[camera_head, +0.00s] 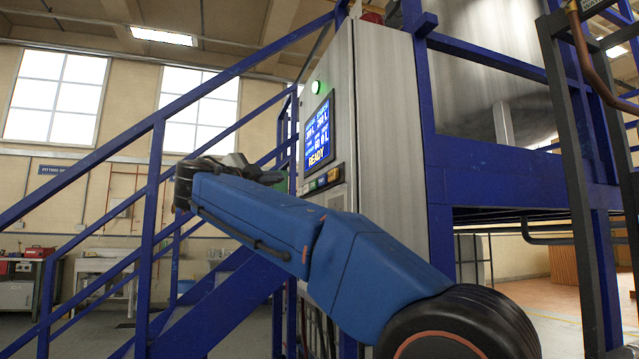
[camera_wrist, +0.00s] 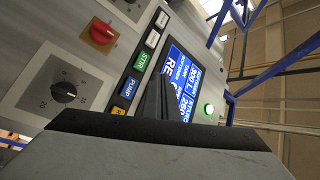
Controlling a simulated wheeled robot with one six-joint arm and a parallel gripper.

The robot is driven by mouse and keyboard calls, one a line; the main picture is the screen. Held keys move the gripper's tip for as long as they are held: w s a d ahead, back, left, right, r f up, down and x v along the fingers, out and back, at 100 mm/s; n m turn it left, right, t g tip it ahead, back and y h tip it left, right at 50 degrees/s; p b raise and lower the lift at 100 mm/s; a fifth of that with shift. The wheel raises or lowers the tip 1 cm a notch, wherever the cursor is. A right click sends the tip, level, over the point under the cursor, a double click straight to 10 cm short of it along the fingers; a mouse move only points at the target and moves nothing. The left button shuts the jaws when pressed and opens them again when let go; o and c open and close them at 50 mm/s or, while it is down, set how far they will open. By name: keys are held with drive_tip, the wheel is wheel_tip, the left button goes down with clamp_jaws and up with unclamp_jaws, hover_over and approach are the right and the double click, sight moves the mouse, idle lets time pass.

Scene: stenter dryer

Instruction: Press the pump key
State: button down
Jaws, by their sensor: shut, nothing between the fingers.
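The pump key (camera_wrist: 128,88) is a blue key labelled PUMP in the wrist view, in a row of keys on the grey control panel. The green STIR key (camera_wrist: 142,59) sits beside it, and a yellow-orange key (camera_wrist: 115,111) is on its other side. My gripper (camera_wrist: 157,85) is shut and empty. Its dark fingers show just right of the pump key, between it and the lit screen; whether they touch the panel I cannot tell. In the head view my gripper (camera_head: 272,178) is in front of the cabinet, left of the key row (camera_head: 323,180).
The screen (camera_head: 319,132) reads READY, with a lit green lamp (camera_head: 315,87) above it. Blue stair rails (camera_head: 155,190) stand left of the cabinet (camera_head: 385,130), close to my arm.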

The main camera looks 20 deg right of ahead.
drive_tip(key=shift+d, duration=0.1)
approach(319, 180)
drive_tip(key=shift+w+d+r, duration=0.25)
drive_tip(key=shift+w+d, duration=0.15)
drive_tip(key=shift+w, duration=0.25)
drive_tip(key=shift+w+d+r, duration=0.2)
drive_tip(key=shift+w+d, duration=0.15)
drive_tip(key=shift+w, duration=0.3)
drive_tip(key=shift+w+d+r, duration=0.25)
drive_tip(key=shift+w+d, duration=0.15)
drive_tip(key=shift+w, duration=0.25)
drive_tip(key=shift+d, duration=0.2)
idle(0.7)
drive_tip(key=shift+d, duration=0.25)
drive_tip(key=shift+d, duration=0.5)
idle(1.2)
drive_tip(key=shift+a, duration=0.9)
drive_tip(key=shift+a, duration=2.5)
